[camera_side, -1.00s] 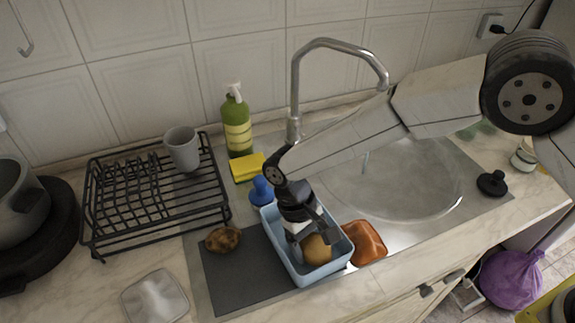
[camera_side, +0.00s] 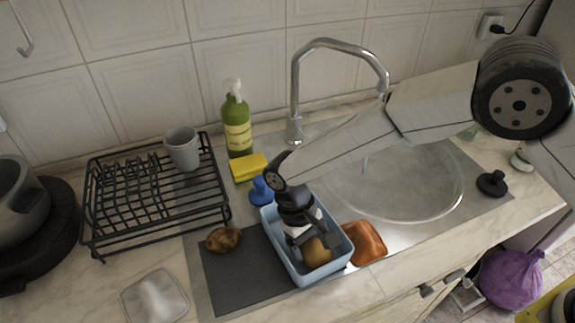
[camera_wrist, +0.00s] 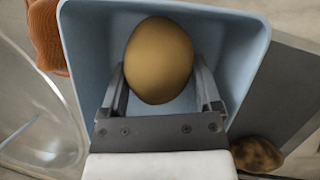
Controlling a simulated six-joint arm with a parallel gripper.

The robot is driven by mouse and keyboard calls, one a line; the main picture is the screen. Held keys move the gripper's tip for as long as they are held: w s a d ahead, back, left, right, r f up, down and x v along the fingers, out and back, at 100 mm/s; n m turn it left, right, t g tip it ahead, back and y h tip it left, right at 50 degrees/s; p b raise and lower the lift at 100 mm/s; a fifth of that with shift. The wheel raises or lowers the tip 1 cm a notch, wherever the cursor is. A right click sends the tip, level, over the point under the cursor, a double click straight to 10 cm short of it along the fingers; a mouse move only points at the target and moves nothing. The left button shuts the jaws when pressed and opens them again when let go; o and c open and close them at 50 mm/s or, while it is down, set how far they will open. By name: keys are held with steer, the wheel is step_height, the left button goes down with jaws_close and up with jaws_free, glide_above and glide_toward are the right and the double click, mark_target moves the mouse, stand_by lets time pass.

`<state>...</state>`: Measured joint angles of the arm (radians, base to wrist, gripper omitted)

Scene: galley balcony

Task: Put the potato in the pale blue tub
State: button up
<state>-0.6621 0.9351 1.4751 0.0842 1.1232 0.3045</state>
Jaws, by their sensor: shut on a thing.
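The pale blue tub (camera_side: 283,249) stands on the counter at the sink's left edge, partly on a dark grey mat. A smooth tan oval thing, seemingly the potato (camera_side: 316,252), is inside the tub. In the wrist view the potato (camera_wrist: 158,62) sits between the two fingers, within the walls of the tub (camera_wrist: 88,35). My gripper (camera_wrist: 160,85) reaches down into the tub and is shut on the potato. Whether the potato touches the tub floor cannot be told. The fingers hide part of it in the side view.
A dark brown, lumpy, potato-like thing (camera_side: 222,239) lies left of the tub by the mat (camera_side: 235,275). A blue object (camera_side: 261,190), yellow sponge (camera_side: 249,167), green bottle (camera_side: 237,125) and tap (camera_side: 294,100) stand behind.

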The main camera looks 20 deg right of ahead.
mark_target(321, 251)
steer(key=shift+f, duration=0.3)
steer(key=o, duration=1.2)
steer(key=shift+c, duration=0.2)
steer(key=shift+r, duration=0.1)
steer(key=shift+r, duration=1.35)
steer(key=shift+r, duration=0.1)
steer(key=shift+r, duration=1.95)
